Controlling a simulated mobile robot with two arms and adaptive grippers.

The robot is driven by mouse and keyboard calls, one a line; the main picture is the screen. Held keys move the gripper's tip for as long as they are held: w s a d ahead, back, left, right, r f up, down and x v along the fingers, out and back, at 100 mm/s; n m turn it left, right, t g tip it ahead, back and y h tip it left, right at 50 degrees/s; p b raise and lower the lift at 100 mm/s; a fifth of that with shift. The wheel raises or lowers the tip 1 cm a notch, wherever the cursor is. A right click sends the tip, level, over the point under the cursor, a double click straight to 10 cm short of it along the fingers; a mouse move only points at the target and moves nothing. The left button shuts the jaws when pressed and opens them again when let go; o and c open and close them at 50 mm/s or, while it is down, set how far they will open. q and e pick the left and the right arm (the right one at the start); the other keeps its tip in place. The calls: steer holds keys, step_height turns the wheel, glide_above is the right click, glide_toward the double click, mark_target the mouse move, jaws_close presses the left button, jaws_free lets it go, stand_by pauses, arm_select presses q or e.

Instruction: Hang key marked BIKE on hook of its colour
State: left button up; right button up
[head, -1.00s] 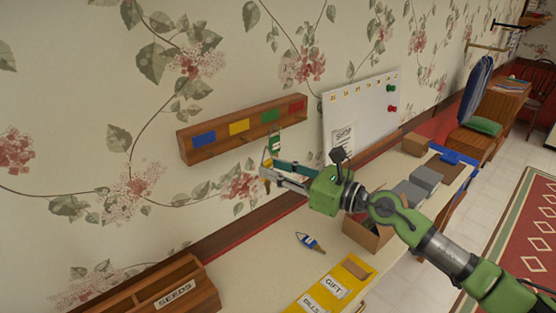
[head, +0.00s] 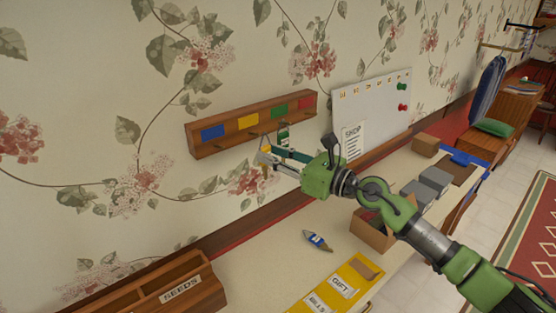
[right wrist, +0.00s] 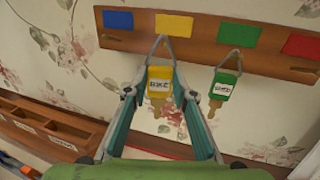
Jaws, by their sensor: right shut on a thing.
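The wooden key rack (head: 197,148) on the wall has blue, yellow, green and red patches with pegs below. My right gripper (head: 264,158) is shut on the yellow key tag (right wrist: 158,88), whose label reads BIKE, just below the rack. The tag hangs upright, with its key below and its wire loop rising toward the yellow patch (right wrist: 174,25). I cannot tell whether the loop is around the yellow hook. A green key tag (right wrist: 223,88) hangs from the rack under the green patch, right of the gripper. My left gripper is not in view.
A blue-tagged key (head: 317,240) lies on the table (head: 275,250). A yellow tray (head: 322,297) with GIFT and BILLS labels, a SEEDS box (head: 165,290) and an open carton (head: 374,232) stand there too. A whiteboard (head: 385,110) hangs right of the rack.

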mark_target(270, 152)
steer(key=shift+w+a+f+b, duration=0.2)
steer(key=shift+w+a+b, duration=0.8)
steer(key=shift+w, duration=0.45)
steer(key=shift+w+a+f+b, duration=0.45)
steer(key=shift+w+a+b, duration=0.05)
steer(key=shift+b, duration=0.15)
steer(key=o, duration=1.1)
steer(key=shift+d, duration=0.1)
